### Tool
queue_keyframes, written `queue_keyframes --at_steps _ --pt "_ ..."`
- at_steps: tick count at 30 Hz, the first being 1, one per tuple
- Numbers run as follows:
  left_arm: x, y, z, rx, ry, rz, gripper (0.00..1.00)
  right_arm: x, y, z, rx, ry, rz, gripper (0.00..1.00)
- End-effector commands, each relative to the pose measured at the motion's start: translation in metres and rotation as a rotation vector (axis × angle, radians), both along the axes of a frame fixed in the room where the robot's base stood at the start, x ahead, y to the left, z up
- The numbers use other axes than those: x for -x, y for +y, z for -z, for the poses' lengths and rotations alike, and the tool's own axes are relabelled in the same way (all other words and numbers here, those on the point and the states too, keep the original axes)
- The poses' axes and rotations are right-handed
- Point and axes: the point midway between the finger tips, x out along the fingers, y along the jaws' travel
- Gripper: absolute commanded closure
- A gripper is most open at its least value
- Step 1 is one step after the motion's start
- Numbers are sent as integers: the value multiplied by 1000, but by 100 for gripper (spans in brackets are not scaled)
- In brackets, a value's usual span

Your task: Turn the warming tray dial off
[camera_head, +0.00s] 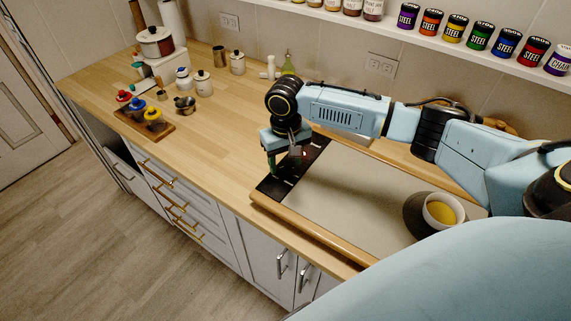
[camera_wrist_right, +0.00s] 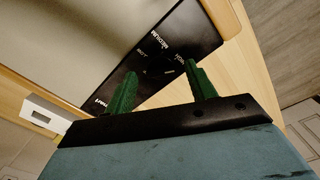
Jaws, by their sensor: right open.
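The warming tray has a beige top (camera_head: 350,190) and a black control panel (camera_head: 268,187) at its left end. In the right wrist view the black panel (camera_wrist_right: 150,60) carries white lettering, with "MEDIUM" readable. The dial (camera_wrist_right: 158,72) is dark on dark and hard to make out; a short white mark shows near it. My right gripper (camera_head: 284,160) is over the panel in the head view. Its green fingers (camera_wrist_right: 160,73) are apart, with the dial area between them; contact cannot be told. My left gripper is not in view.
A white bowl with yellow contents (camera_head: 441,211) sits on a dark round plate on the tray's right part. A wooden rail (camera_head: 310,232) runs along the tray's front. Canisters (camera_head: 203,83) and a wooden board (camera_head: 168,131) stand farther left. The counter (camera_head: 225,140) between is clear.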

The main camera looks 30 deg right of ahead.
Motion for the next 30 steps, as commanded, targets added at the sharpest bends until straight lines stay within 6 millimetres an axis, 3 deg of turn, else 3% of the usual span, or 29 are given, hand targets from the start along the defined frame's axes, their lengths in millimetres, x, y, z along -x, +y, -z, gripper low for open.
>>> queue_keyframes --at_steps 4,15,25,30 --pt "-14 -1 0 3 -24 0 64 0 0 15 1 1 -1 44" --pt "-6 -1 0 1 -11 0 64 0 0 19 0 0 -2 46" --pt "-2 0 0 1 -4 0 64 0 0 19 0 0 -1 89" --pt "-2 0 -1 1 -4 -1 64 0 0 18 0 0 -8 89"
